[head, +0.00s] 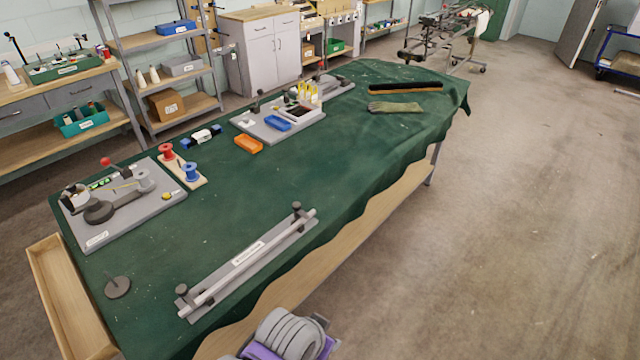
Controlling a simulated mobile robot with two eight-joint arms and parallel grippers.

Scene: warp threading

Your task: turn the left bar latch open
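A long grey plate (215,287) with a white label lies along the near edge of the green-covered table. A pale bar (250,262) runs along it. A dark latch knob (182,290) stands at the bar's left end, and another dark latch knob (297,208) stands at its right end. Both are too small for me to tell whether they are turned open or closed. Neither of my grippers is in view, and nothing touches the bar or its latches.
A round dark disc with a thin pin (118,287) stands left of the plate. A grey board with a dark device (130,205), a spool stand (190,183) and an orange tray (248,144) lie farther back. The table middle (300,175) is clear.

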